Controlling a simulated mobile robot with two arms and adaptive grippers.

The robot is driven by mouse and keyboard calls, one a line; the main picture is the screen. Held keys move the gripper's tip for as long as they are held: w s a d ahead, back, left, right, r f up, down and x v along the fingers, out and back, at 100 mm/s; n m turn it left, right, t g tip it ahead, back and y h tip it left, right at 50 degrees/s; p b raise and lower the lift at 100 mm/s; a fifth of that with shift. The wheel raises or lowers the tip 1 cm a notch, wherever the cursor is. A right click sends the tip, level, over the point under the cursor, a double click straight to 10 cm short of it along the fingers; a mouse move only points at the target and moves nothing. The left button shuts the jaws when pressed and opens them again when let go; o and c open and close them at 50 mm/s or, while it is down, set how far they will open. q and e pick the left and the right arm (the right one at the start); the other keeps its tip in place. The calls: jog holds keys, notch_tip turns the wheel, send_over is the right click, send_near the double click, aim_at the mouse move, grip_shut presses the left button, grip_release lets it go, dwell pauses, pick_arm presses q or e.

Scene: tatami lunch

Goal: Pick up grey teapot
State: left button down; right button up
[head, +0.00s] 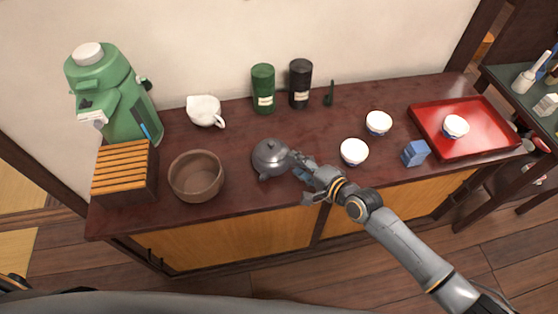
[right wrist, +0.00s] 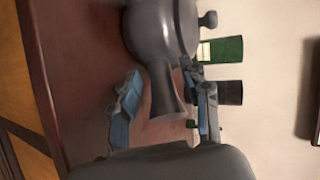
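The grey teapot (head: 268,157) stands on the dark red wooden cabinet top, near the middle front. My right gripper (head: 299,167) is at its right side. In the right wrist view the teapot (right wrist: 165,28) shows close up with its flared side handle (right wrist: 164,92) pointing towards the gripper. The fingers of the right gripper (right wrist: 165,108) are open, one on each side of the handle, with gaps visible between fingers and handle. The handle is mostly hidden by the gripper in the head view. My left gripper is not in view.
A brown bowl (head: 196,177) and slatted wooden box (head: 125,170) stand left of the teapot. A white pitcher (head: 204,111), green canister (head: 263,88) and black canister (head: 300,83) stand behind. White cups (head: 354,152), a blue block (head: 415,153) and a red tray (head: 485,135) are right.

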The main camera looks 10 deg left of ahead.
grip_shut()
jog(key=shift+r, duration=0.1)
